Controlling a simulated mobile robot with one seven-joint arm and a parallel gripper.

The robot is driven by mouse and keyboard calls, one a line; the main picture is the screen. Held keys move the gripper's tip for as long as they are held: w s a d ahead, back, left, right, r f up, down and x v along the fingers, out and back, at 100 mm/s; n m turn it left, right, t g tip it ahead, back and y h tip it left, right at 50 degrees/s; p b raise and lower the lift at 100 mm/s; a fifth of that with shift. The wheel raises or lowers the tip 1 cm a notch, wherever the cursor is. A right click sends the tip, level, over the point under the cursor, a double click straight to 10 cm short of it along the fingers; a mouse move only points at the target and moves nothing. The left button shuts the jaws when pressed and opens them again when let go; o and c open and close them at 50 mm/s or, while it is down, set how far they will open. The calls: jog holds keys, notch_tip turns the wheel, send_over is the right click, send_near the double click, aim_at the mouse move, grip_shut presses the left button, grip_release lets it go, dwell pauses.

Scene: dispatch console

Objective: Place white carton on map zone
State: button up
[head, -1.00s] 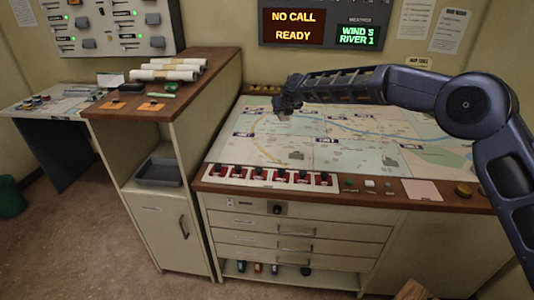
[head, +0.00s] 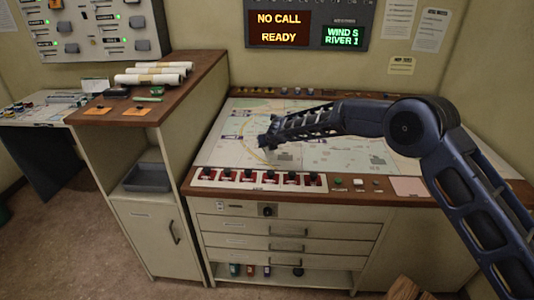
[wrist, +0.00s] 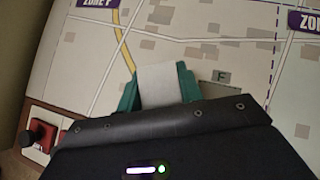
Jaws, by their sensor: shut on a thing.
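My gripper (head: 268,143) is over the left part of the map (head: 340,155) on the desk, behind the row of red switches. In the wrist view its green-tipped fingers (wrist: 160,88) are shut on the white carton (wrist: 159,80), one finger at each side. The carton is over a pale part of the map (wrist: 215,55) beside a yellow road line. Zone labels show at the top left and top right there. I cannot tell whether the carton touches the map. In the head view the carton is hard to make out at the gripper.
Red switches (head: 250,177) line the desk's front edge, and one (wrist: 40,135) shows at the wrist view's lower left. A taller cabinet (head: 150,85) with paper rolls (head: 155,75) stands left of the map. The map's right side is clear under my arm.

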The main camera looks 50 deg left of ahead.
aim_at(267, 158)
jog(key=shift+f, duration=2.25)
jog(key=shift+f, duration=0.15)
jog(key=o, duration=1)
jog(key=shift+s+d+r, duration=0.15)
jog(key=shift+d+r, duration=0.1)
jog(key=shift+r, duration=0.25)
jog(key=v, duration=1.1)
jog(key=shift+d, duration=0.15)
